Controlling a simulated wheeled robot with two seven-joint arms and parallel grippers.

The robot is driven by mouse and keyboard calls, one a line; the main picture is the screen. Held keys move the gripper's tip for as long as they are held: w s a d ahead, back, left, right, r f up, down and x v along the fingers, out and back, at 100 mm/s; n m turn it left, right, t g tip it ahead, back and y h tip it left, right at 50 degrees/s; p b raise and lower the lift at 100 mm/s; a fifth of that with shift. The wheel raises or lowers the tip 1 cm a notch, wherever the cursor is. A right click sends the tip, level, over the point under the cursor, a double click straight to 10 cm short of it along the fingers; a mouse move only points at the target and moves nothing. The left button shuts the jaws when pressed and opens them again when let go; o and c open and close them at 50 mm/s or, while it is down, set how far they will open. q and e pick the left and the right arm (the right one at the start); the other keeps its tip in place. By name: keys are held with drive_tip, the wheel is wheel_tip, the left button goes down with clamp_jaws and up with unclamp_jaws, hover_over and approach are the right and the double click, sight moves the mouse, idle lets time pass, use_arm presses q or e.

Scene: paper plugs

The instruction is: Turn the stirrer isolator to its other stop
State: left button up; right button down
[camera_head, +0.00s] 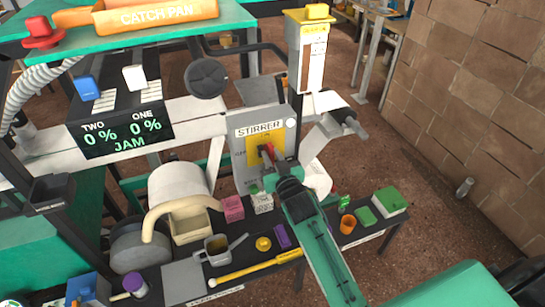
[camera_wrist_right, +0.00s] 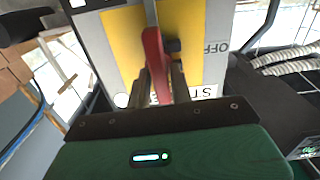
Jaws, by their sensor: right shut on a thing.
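The stirrer isolator (camera_head: 238,174) is a grey box under a "STIRRER" label, with a yellow plate (camera_head: 252,152) and a red handle (camera_head: 268,149). "OFF" is printed at the plate's left side in the head view. In the right wrist view the red handle (camera_wrist_right: 152,50) stands roughly upright in the picture, with "OFF" upside down to its right. My right gripper (camera_head: 269,160) is shut on the red handle, one finger on each side of it (camera_wrist_right: 160,88). The gripper hides part of the plate and handle in the head view. My left gripper is not in view.
A display (camera_head: 121,134) reads 0 % twice and "JAM". A white lever arm (camera_head: 318,133) juts out right of the isolator.

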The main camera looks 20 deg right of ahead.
drive_tip(key=n+p, duration=0.1)
drive_tip(key=n, duration=0.2)
drive_tip(key=shift+a, duration=0.15)
drive_tip(key=n+p, duration=0.1)
drive_tip(key=n, duration=0.4)
drive_tip(key=shift+a, duration=0.15)
drive_tip(key=n, duration=0.6)
drive_tip(key=n+p, duration=0.1)
drive_tip(key=n, duration=0.2)
drive_tip(key=shift+a+f, duration=0.15)
drive_tip(key=shift+f, duration=0.25)
drive_tip(key=shift+n, duration=0.4)
drive_tip(key=c, duration=1.4)
unclamp_jaws()
drive_tip(key=shift+f, duration=0.1)
drive_tip(key=shift+o, duration=0.2)
